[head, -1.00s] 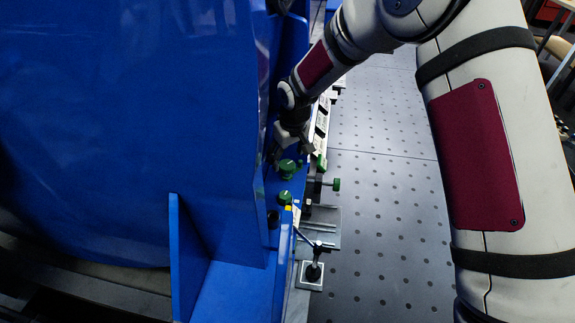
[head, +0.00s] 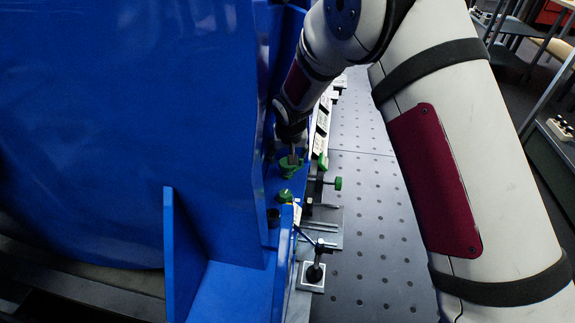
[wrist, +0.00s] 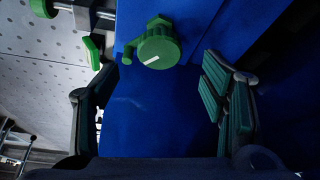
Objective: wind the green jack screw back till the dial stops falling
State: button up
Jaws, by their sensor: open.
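A green knob with a white mark (wrist: 158,50) and a side handle sits on the blue frame, ahead of and between my fingers in the wrist view. It also shows below my gripper in the head view, as the farther green knob (head: 289,171). A second green knob (head: 285,196) is nearer. A green-ended horizontal screw (head: 337,184) sticks out to the right; its green end (wrist: 42,7) shows at the wrist view's upper left. I cannot tell which is the jack screw. My gripper (wrist: 158,78) is open and empty; it also shows in the head view (head: 292,152). No dial reading is legible.
A large blue housing (head: 90,130) fills the left, with an upright blue rib (head: 180,255) nearer. A small stand (head: 314,272) with a thin rod is near the front. A green lever (wrist: 92,52) is left of the marked knob.

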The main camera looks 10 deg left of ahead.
aim_at(287, 168)
jog(key=b+x, duration=0.1)
jog(key=x, duration=0.4)
jog(key=shift+w+f+b, duration=0.1)
jog(key=shift+f+b, duration=0.05)
jog(key=shift+b, duration=0.15)
jog(key=c, duration=1.1)
